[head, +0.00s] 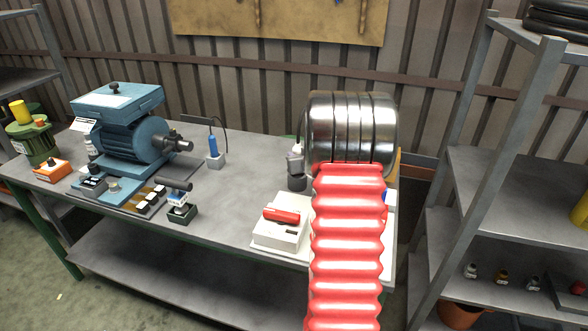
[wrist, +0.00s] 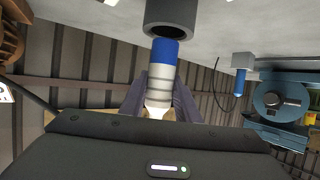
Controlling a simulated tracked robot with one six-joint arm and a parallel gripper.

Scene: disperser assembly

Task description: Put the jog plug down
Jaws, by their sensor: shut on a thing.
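The jog plug (wrist: 162,76), a pale grey cylinder with a blue end, is between the two dark fingers of my gripper (wrist: 160,88) in the wrist view. My gripper is shut on it. In the head view my red and metal arm hides the gripper. A dark round holder (head: 297,183) shows just left of my arm.
A white box with a red handle (head: 281,216) sits at the bench front, close to my arm. A blue plug with a cable (head: 213,146) stands in a grey block. A blue motor (head: 125,130) and small switches fill the left. Shelves (head: 500,170) stand right.

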